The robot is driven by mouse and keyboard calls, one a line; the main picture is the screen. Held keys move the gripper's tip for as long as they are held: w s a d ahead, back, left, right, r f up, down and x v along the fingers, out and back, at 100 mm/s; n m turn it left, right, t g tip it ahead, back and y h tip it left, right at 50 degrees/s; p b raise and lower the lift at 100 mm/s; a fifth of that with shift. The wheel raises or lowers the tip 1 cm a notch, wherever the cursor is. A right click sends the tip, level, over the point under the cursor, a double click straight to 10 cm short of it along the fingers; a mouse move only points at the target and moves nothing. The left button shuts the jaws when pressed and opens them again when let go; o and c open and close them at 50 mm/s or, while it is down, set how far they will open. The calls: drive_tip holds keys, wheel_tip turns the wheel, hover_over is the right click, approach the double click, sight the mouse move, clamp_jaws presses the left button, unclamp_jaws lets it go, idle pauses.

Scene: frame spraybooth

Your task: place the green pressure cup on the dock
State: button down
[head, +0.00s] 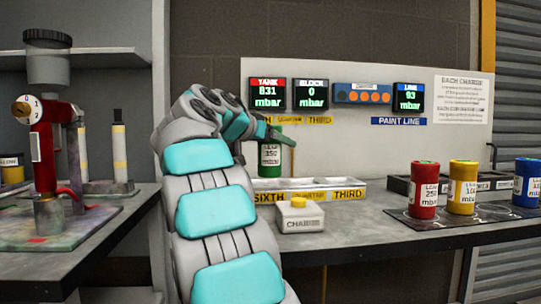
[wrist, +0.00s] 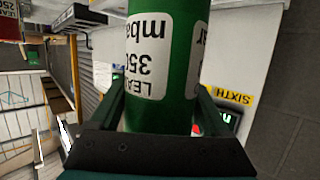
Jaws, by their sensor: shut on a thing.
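The green pressure cup (head: 270,160) has a white label and hangs upright from my gripper (head: 268,134) in the head view. It is just above or behind the left end of a pale tray with yellow SIXTH and THIRD labels (head: 322,195). I cannot tell whether its base touches the tray. In the wrist view the green cup (wrist: 195,30) fills the space between the fingers of my gripper (wrist: 160,112), its 350 mbar label upside down. Which part is the dock is not clearly marked.
A white CHARGE box with a yellow button (head: 299,203) stands in front of the tray. Red (head: 424,190), yellow (head: 462,188) and blue (head: 526,183) cups stand on a dark mat at right. Displays (head: 268,94) hang on the back panel.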

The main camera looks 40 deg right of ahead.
drive_tip(key=shift+w+d+f+p, duration=0.35)
drive_tip(key=shift+w+d+f, duration=0.4)
drive_tip(key=shift+w, duration=0.55)
drive_tip(key=shift+w+d+f+p, duration=0.4)
drive_tip(key=shift+w+d+f, duration=0.4)
drive_tip(key=shift+w, duration=0.5)
drive_tip(key=shift+w+d+f+p, duration=0.35)
drive_tip(key=shift+w+d+f, duration=0.25)
drive_tip(key=shift+w+d, duration=0.5)
drive_tip(key=shift+w+a, duration=0.2)
drive_tip(key=shift+f, duration=0.15)
unclamp_jaws()
drive_tip(key=shift+a, duration=0.1)
drive_tip(key=b+v, duration=0.1)
drive_tip(key=v, duration=1)
drive_tip(key=shift+a+r, duration=0.25)
drive_tip(key=shift+a, duration=0.1)
